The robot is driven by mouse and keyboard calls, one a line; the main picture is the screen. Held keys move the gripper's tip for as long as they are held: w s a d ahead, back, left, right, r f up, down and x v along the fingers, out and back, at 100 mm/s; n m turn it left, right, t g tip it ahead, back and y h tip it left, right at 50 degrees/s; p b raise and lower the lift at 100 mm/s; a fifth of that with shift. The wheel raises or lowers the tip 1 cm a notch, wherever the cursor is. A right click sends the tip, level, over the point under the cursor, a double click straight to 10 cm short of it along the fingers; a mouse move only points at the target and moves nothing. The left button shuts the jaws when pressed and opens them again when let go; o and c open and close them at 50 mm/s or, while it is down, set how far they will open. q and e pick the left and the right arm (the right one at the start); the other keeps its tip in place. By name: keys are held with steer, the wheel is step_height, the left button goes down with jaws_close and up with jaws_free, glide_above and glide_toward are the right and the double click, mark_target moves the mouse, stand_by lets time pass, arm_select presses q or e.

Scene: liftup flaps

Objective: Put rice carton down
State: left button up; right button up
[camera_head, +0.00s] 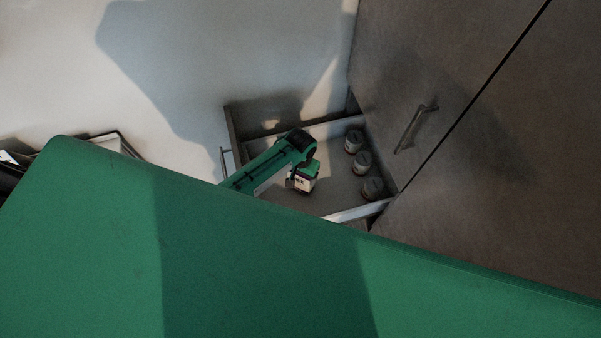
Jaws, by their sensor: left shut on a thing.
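The rice carton (303,184), a small box with a white face and dark lettering, is inside the open drawer (335,215) in the head view. My left arm reaches over the drawer from the left. My left gripper (308,169) is at the carton's top and is shut on it; its fingers are small and partly hidden. I cannot tell whether the carton's bottom touches the drawer floor. My right gripper is not in view.
Several dark-lidded jars (362,163) stand in a row along the drawer's right side. A grey cabinet door with a handle (415,129) rises to the right. The drawer floor between carton and jars is clear. My green body hides the foreground.

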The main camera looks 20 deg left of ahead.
arm_select(q)
steer(key=shift+f, duration=0.1)
steer(key=o, duration=1.5)
step_height(320, 180, up, 12)
steer(key=shift+r+b, duration=0.1)
steer(key=shift+b, duration=0.25)
steer(key=shift+s, duration=0.15)
